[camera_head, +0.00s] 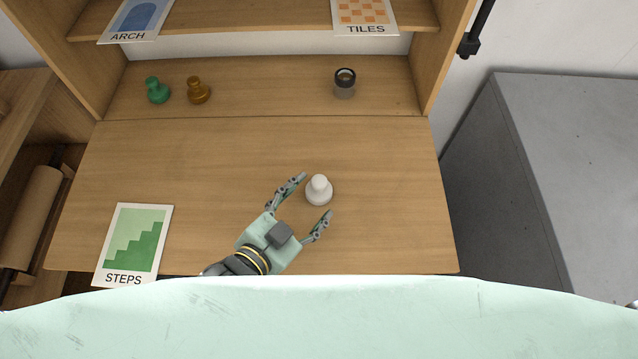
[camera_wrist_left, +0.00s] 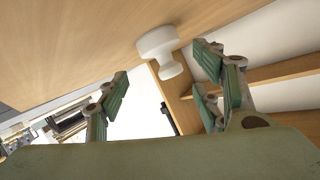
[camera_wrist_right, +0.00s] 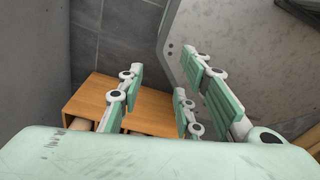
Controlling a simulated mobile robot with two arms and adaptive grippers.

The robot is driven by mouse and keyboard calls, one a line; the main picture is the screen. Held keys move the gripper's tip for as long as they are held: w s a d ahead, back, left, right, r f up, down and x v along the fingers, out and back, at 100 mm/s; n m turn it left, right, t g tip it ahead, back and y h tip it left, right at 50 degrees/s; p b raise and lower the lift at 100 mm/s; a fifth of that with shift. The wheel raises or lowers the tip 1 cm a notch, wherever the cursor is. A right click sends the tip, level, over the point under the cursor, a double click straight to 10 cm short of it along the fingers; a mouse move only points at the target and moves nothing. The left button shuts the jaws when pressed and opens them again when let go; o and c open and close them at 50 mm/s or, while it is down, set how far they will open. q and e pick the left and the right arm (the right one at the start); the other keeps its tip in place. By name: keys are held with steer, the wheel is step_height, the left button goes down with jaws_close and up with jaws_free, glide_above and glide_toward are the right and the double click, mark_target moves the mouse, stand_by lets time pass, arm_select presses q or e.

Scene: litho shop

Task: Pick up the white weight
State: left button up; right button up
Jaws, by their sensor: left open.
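The white weight (camera_head: 319,190) stands upright on the wooden desk top, a rounded base with a narrower knob. The weight is at the mouth of the fingers, with a gap to be seen on both sides. In the left wrist view the weight (camera_wrist_left: 161,50) shows between and beyond the open fingers (camera_wrist_left: 165,78). My right gripper (camera_wrist_right: 163,88) shows only in its own wrist view, with its fingers apart and nothing between them.
On the desk's back ledge stand a green weight (camera_head: 157,90), a brown weight (camera_head: 198,90) and a dark-rimmed loupe (camera_head: 344,83). A STEPS print (camera_head: 134,244) lies at the front left. A grey cabinet (camera_head: 560,170) stands right.

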mark_target(317, 190)
arm_select(q)
steer(key=x, duration=0.2)
steer(key=shift+w+d+f, duration=0.1)
steer(key=shift+w+f, duration=0.05)
steer(key=shift+w, duration=0.25)
steer(key=shift+p+x, duration=0.3)
steer(key=shift+x, duration=0.6)
steer(key=shift+f, duration=0.1)
steer(key=shift+c, duration=1.1)
steer(key=c, duration=1.1)
arm_select(e)
steer(key=shift+w+r, duration=0.2)
steer(key=shift+r, duration=0.25)
